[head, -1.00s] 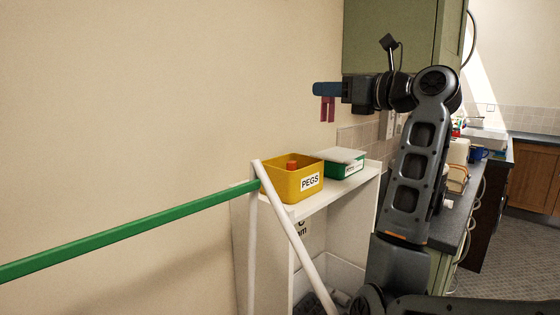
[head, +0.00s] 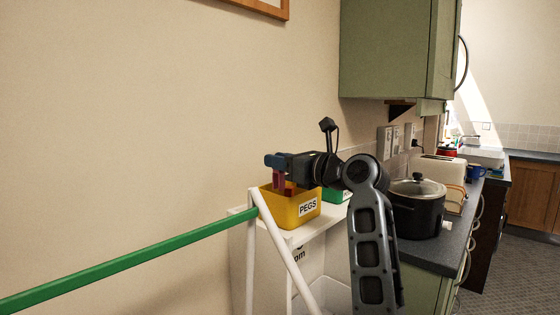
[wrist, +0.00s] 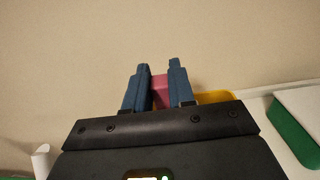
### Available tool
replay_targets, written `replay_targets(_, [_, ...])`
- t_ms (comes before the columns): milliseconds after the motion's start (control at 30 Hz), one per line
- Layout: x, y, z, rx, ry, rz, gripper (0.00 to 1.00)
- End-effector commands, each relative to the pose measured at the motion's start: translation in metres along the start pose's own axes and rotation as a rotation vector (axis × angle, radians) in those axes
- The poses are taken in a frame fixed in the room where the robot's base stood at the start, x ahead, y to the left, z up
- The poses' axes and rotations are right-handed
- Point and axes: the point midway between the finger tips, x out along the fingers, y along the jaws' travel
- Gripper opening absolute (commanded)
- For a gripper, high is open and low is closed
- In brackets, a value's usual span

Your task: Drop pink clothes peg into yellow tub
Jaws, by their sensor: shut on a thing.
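The yellow tub (head: 290,212), labelled PEGS, stands on the white shelf. My gripper (head: 274,161) is above the tub's left part and is shut on the pink clothes peg (head: 281,179). The peg hangs down from the blue fingers, its lower end at about the height of the tub's rim in the head view. In the wrist view the pink peg (wrist: 159,91) shows between the two blue fingers (wrist: 160,82), and a piece of the yellow tub (wrist: 216,97) shows behind my gripper. The tub's inside is mostly hidden.
A green tub (head: 335,195) with a white lid stands right of the yellow one, partly hidden by my arm. A white post and a green rail (head: 130,258) are in front. A black pot (head: 417,208) stands on the counter at right.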

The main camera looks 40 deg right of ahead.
Motion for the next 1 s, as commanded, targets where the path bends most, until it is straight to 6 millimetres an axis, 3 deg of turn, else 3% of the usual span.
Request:
replay_targets(800, [-0.001, 0.000, -0.013, -0.001, -0.002, 0.000, 0.00])
replay_targets(833, [-0.001, 0.000, -0.013, -0.001, -0.002, 0.000, 0.27])
replay_targets(1000, [0.000, 0.000, -0.013, -0.001, -0.002, 0.000, 0.43])
